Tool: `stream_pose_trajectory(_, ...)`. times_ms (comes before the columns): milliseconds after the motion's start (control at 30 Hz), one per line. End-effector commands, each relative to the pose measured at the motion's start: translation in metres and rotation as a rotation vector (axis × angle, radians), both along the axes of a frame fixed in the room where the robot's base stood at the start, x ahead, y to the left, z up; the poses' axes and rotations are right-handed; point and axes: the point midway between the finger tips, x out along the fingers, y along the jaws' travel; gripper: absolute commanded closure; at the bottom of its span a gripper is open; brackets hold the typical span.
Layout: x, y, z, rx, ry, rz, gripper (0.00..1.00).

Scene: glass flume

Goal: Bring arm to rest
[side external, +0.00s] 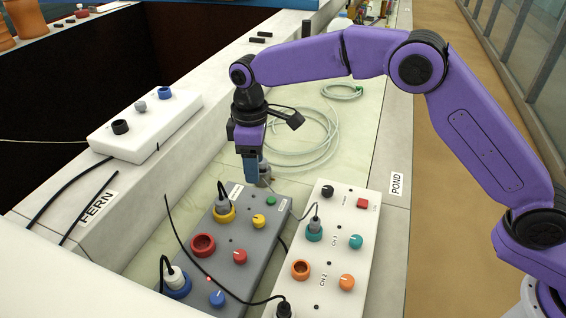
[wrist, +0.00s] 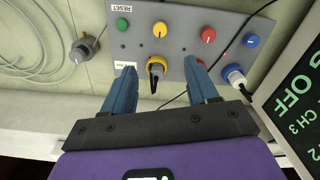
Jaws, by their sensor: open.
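My gripper (side external: 252,182) hangs pointing down near the far end of the grey panel (side external: 251,262). In the wrist view its two blue fingers (wrist: 159,68) are spread apart with nothing held between them. The grey panel also shows in the wrist view (wrist: 180,35), ahead of the fingers. A yellow socket (side external: 224,216) on it holds a grey plug, and a blue socket (side external: 178,288) holds a white plug. The red socket (side external: 203,245) looks empty. My arm is bent, reaching over from the right.
A white panel (side external: 345,250) with teal and orange sockets lies right of the grey one. A grey connector (wrist: 84,46) with a cable stands close to the gripper. A coiled hose (side external: 300,150) lies behind. A white box (side external: 146,125) sits left. A dark display (wrist: 300,100) is at right.

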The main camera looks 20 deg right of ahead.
Motion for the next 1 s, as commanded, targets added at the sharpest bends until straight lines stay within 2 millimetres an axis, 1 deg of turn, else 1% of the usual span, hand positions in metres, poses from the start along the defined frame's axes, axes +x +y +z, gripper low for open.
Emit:
stream_pose_trajectory(233,-0.002,-0.001,0.002,0.001,0.000,0.000,0.42)
stream_pose_trajectory(367,-0.014,-0.008,0.012,0.002,-0.002,0.003,0.42)
stream_pose_trajectory(467,-0.033,-0.020,0.024,0.004,-0.003,0.005,0.42)
stream_pose_trajectory(667,-0.079,-0.051,0.046,0.008,-0.007,0.009,0.42)
stream_pose_trajectory(867,-0.130,-0.091,0.060,0.012,-0.009,0.013,0.42)
stream_pose_trajectory(1000,-0.169,-0.124,0.066,0.015,-0.011,0.016,0.42)
